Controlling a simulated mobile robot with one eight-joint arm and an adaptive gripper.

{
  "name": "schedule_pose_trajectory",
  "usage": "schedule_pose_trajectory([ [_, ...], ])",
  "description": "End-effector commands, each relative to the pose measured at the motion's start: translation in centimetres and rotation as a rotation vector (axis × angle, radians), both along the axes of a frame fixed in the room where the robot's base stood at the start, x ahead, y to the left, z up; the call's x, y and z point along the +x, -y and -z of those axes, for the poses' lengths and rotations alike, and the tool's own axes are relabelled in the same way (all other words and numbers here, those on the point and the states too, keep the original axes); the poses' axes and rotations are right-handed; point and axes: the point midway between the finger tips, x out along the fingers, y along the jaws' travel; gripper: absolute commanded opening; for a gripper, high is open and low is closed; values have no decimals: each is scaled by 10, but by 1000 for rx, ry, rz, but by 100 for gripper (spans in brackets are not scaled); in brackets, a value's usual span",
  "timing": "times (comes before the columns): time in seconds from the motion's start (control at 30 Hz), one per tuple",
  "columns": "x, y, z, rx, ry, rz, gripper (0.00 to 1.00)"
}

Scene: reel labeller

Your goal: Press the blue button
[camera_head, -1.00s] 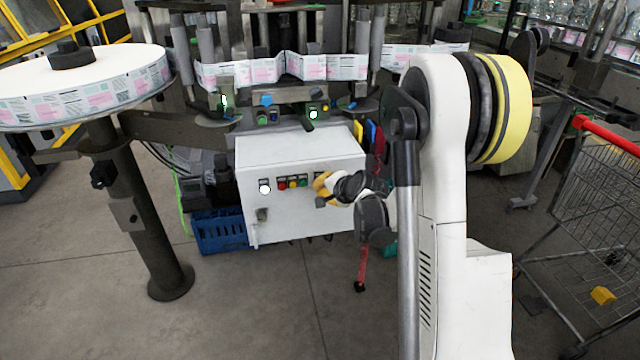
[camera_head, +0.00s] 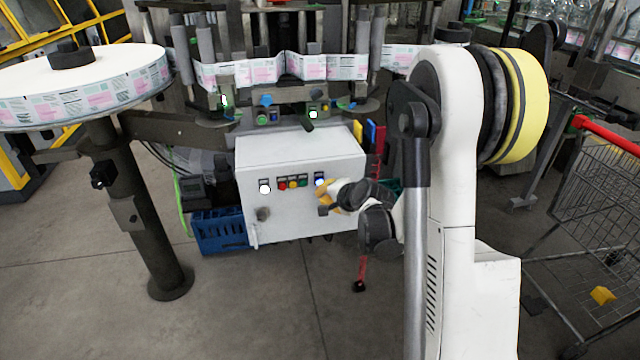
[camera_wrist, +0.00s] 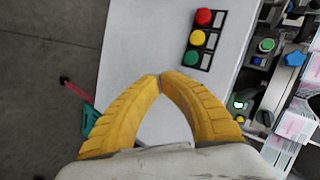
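The blue button (camera_head: 319,182) is at the right end of the button row on the white control box (camera_head: 262,215). It looks lit, with a pale centre. My gripper (camera_head: 322,195) is just below and right of it in the head view; I cannot tell the gap to the box. In the wrist view my yellow fingers (camera_wrist: 160,78) meet at their tips and hold nothing. That view shows the red (camera_wrist: 203,17), yellow (camera_wrist: 197,38) and green (camera_wrist: 191,58) buttons to the right of the tips. The blue button is not visible there, probably behind a finger.
A white button (camera_head: 264,187) is at the row's left end. A blue knob (camera_head: 265,100) sits on the machine above the box. A blue crate (camera_head: 220,232) stands at lower left, a label reel (camera_head: 85,90) at left and a shopping cart (camera_head: 590,220) at right.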

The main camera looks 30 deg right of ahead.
Motion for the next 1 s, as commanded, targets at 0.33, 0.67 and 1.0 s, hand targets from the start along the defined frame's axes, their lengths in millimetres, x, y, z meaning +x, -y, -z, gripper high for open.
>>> schedule_pose_trajectory([
  [0.33, -33, -9, 0, 0, 0, 0, 0],
  [0.67, -36, -10, 0, 0, 0, 0, 0],
  [1.0, -36, -10, 0, 0, 0, 0, 0],
])
